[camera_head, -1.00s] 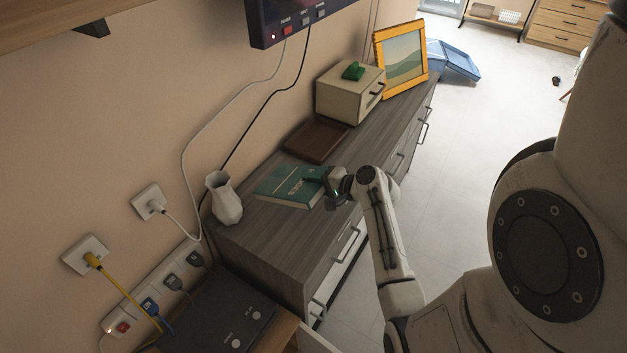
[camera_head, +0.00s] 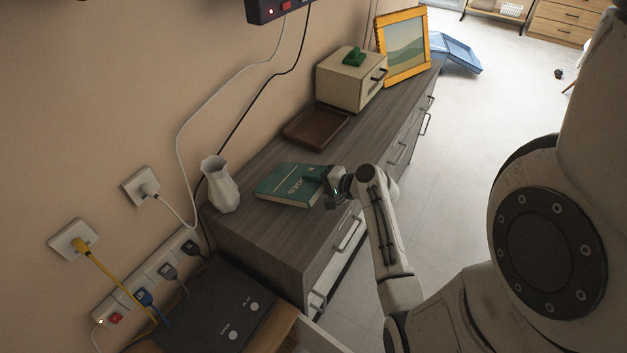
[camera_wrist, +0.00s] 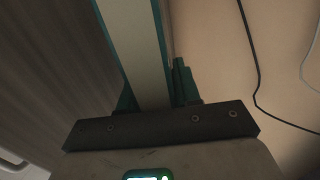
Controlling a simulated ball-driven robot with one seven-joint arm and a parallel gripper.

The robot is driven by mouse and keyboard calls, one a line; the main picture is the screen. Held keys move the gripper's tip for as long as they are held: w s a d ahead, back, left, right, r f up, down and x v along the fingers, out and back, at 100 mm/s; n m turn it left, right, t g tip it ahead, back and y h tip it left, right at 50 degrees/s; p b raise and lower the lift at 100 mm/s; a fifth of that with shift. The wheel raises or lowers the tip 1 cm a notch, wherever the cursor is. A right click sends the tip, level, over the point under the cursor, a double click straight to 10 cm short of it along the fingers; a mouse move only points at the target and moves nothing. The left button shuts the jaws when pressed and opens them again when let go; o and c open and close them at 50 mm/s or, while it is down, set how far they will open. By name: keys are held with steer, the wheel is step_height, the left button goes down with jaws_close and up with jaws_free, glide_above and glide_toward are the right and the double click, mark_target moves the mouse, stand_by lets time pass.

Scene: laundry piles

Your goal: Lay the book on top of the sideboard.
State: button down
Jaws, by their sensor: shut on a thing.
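The book (camera_head: 288,186) is teal with light lettering on its cover. It lies flat, cover up, over the near part of the sideboard (camera_head: 252,228), which has a grey wood-grain top. My gripper (camera_head: 325,178) is shut on the book's right end, at the sideboard's front edge. In the wrist view the book (camera_wrist: 138,45) runs away from between my jaws (camera_wrist: 155,98), its pale page edge showing. The sideboard top shows to its left there. I cannot tell whether the book touches the top.
A white vase (camera_head: 221,186) stands left of the book. A brown tray (camera_head: 315,129) lies behind it, then a cream box (camera_head: 345,85) with a green object (camera_head: 354,56) on it, and a yellow-framed picture (camera_head: 403,46). Bare top surrounds the book. Cables hang along the wall.

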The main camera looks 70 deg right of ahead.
steer(key=shift+r, duration=0.15)
steer(key=c, duration=0.8)
jaws_free()
steer(key=shift+o, duration=0.4)
steer(key=shift+s, duration=0.1)
steer(key=b+v, duration=0.1)
steer(key=v, duration=0.9)
steer(key=shift+s, duration=0.3)
steer(key=shift+a, duration=0.1)
